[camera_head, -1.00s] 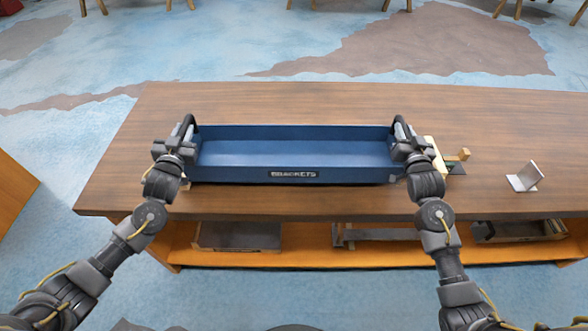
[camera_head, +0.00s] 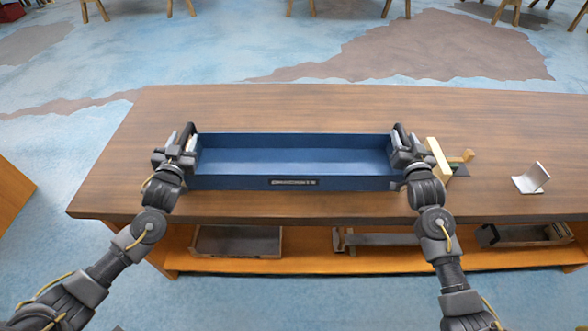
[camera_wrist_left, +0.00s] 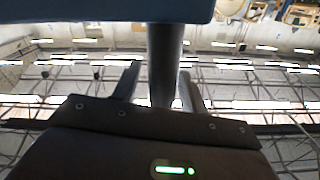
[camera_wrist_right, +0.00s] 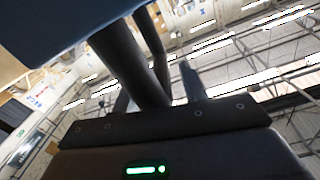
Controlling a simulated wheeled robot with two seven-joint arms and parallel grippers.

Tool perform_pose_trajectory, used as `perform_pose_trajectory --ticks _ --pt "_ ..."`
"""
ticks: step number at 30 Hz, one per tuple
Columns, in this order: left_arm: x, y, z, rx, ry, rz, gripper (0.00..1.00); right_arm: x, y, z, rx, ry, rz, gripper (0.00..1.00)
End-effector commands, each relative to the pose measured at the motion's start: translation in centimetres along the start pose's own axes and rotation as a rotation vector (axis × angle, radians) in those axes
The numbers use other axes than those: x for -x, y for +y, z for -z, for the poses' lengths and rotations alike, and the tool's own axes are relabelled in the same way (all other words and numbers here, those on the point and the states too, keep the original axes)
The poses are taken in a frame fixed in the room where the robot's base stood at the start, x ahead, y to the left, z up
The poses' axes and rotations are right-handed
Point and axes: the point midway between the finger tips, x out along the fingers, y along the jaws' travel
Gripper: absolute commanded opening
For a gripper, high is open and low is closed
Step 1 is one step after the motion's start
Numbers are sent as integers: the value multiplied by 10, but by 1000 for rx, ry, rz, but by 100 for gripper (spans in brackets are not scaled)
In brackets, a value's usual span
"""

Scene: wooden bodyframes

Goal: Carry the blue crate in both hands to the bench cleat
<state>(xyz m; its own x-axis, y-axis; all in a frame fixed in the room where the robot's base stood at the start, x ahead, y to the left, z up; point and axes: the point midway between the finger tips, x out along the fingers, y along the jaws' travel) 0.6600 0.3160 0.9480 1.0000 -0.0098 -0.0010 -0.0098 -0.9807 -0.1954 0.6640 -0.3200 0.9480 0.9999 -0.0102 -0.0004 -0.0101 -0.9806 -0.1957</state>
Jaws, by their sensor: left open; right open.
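The long blue crate (camera_head: 293,184) with a label on its front sits level on the wooden bench (camera_head: 290,107) and looks empty. It has a dark handle at each end. My left gripper (camera_head: 178,150) is at the left handle; in the left wrist view the handle bar (camera_wrist_left: 165,60) stands between the open fingers. My right gripper (camera_head: 406,150) is at the right handle; in the right wrist view that bar (camera_wrist_right: 130,60) passes between the open fingers. The pale wooden cleat (camera_head: 438,158) is just right of the crate, partly hidden by my right gripper.
A bent metal bracket (camera_head: 532,178) stands on the bench at the right. Trays and parts lie on the lower shelf (camera_head: 310,255). The bench top behind the crate is clear. An orange-brown cabinet (camera_head: 12,205) stands on the floor at the far left.

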Motion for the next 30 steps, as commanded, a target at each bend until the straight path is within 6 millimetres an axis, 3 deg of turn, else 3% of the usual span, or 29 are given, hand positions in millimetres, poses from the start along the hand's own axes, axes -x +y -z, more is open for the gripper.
perform_pose_trajectory --ticks 16,21,30 --pt "100 0 -1 0 -2 0 43 0 0 0 1 -1 1 43" --pt "114 0 0 -1 -1 -1 43 0 0 0 1 -1 1 43" --pt "116 0 0 -1 0 0 43 8 0 -1 1 -2 1 43"
